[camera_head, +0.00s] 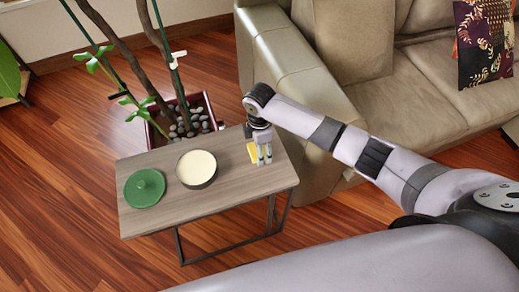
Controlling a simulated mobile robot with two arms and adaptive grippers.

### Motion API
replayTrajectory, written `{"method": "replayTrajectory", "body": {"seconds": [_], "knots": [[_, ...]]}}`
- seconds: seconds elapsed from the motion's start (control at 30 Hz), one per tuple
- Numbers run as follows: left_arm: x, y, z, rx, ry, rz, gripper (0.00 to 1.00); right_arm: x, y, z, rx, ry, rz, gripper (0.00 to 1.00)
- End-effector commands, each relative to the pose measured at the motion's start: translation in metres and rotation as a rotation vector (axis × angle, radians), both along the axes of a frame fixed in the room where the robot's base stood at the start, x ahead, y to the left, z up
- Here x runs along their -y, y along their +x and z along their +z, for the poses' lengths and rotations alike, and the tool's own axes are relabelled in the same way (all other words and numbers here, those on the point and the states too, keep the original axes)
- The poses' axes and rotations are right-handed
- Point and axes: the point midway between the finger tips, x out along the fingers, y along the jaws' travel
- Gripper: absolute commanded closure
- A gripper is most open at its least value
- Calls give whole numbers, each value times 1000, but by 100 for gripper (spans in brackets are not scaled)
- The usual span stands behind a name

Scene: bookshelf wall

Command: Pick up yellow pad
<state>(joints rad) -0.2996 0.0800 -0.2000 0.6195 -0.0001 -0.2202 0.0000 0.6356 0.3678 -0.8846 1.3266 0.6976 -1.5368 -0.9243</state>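A small yellow pad (252,152) is on the right part of a grey wooden side table (225,187). My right gripper (264,160) comes in from the right and points down over the pad, hiding part of it. Its fingertips are at the pad, with yellow showing mostly to their left. The view is too small to tell whether the fingers are closed on it or touch it. My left gripper is not in view.
A beige sofa (300,100) is close at the right. A potted tree (183,118) stands behind.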

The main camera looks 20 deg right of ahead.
Motion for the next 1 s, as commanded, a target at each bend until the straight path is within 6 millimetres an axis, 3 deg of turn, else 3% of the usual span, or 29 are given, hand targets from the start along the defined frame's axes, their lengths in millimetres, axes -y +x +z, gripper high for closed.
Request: {"method": "replayTrajectory", "body": {"seconds": [0.6,0.83,1.0], "knots": [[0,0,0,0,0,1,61,0,0,0,0,0,0,76],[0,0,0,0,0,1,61,0,0,4,1,0,0,76],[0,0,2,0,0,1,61,0,1,19,2,1,0,76]]}}
